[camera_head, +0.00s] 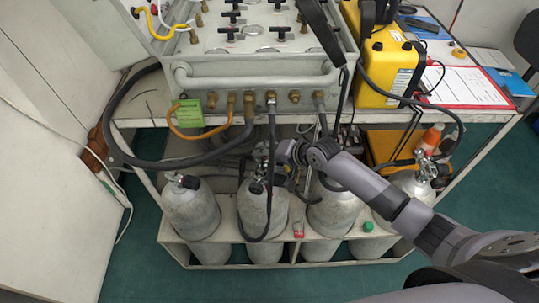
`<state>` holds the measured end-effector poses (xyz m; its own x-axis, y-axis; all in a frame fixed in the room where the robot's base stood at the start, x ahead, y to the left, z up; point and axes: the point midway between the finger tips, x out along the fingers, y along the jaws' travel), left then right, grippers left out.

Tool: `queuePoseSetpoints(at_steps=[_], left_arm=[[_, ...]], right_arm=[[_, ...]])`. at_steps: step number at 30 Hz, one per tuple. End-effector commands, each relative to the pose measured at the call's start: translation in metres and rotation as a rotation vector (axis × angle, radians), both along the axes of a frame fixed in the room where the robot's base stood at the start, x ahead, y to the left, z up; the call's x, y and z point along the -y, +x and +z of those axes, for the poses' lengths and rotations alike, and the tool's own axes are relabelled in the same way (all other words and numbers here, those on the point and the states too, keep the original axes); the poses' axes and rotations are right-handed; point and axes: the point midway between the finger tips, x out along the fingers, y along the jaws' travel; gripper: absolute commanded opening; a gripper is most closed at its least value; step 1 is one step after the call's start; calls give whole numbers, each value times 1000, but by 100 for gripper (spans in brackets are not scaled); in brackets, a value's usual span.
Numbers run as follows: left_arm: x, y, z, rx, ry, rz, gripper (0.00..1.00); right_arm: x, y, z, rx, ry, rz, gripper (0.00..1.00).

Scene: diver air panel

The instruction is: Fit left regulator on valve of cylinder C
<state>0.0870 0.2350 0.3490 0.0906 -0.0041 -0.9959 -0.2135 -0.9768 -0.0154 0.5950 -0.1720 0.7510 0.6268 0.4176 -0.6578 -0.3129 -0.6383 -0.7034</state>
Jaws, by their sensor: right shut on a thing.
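Several grey gas cylinders stand in a rack under the panel: one at the left (192,212), a second (263,212), a third (335,212) and one at the right (412,184). I see no letters on them, so I cannot tell which is C. My right gripper (278,178) is beside the second cylinder's valve (257,186), shut on a small dark part, apparently a regulator on a black hose (271,135). The gripper and hose hide most of that part. I cannot tell whether it touches the valve. My left gripper is not in view.
The panel (255,84) with brass fittings overhangs the cylinders. A thick black hose (120,155) loops at the left, and an orange hose (190,133) hangs nearby. A yellow case (385,65) and red clipboard (465,87) lie at the right. Green floor is free in front.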

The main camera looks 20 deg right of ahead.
Motion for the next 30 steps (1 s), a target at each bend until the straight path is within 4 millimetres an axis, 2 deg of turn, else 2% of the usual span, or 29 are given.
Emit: queuePoseSetpoints(at_steps=[20, 21, 30], left_arm=[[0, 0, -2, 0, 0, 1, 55], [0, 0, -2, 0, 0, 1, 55], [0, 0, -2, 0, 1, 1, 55]], right_arm=[[-1, 1, -6, 5, 3, 0, 0], [-1, 1, -6, 6, 3, 0, 55], [0, 1, -7, 3, 2, 0, 75]])
